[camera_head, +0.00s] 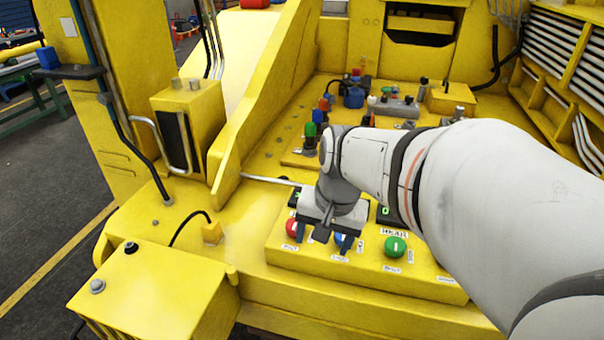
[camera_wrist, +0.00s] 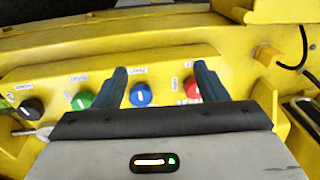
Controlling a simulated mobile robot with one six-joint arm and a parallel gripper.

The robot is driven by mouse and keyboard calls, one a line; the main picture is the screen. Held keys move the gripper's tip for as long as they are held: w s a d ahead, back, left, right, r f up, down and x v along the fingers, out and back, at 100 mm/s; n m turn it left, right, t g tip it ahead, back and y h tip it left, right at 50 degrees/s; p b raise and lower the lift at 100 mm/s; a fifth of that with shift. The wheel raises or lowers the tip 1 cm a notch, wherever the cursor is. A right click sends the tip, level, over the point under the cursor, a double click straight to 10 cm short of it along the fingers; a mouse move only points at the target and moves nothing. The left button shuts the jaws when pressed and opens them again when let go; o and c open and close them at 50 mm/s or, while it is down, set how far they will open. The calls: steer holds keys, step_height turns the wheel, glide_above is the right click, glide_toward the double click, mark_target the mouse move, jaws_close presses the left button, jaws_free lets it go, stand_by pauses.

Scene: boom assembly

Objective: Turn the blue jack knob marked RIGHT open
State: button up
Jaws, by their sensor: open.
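The blue knob (camera_wrist: 141,95) is on the yellow control panel (camera_wrist: 100,70), with a white pointer mark on its face and a small label beside it too blurred to read. In the head view the blue knob (camera_head: 341,240) is mostly hidden behind my gripper (camera_head: 323,238). In the wrist view my gripper (camera_wrist: 160,72) is open. The blue knob appears between its fingers, nearer the left one. Nothing is held, and I cannot tell how far the fingertips are from the panel.
A red knob (camera_wrist: 191,88) lies close by the right finger in the wrist view. A green knob (camera_wrist: 81,100) and a black knob (camera_wrist: 31,107) are to the left. In the head view, levers with coloured tops (camera_head: 318,116) stand behind the panel.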

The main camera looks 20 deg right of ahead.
steer(key=w+d+f+m+y+p, duration=0.1)
steer(key=w+d+m+y, duration=0.1)
steer(key=w+d+m, duration=0.35)
steer(key=w+d+f+m+y+p, duration=0.1)
steer(key=w+d+f+m+y, duration=0.1)
steer(key=d+m, duration=0.55)
steer(key=shift+m+g, duration=0.4)
steer(key=x, duration=0.7)
steer(key=shift+w+a+f, duration=0.15)
steer(key=shift+a, duration=0.1)
steer(key=shift+c, duration=0.6)
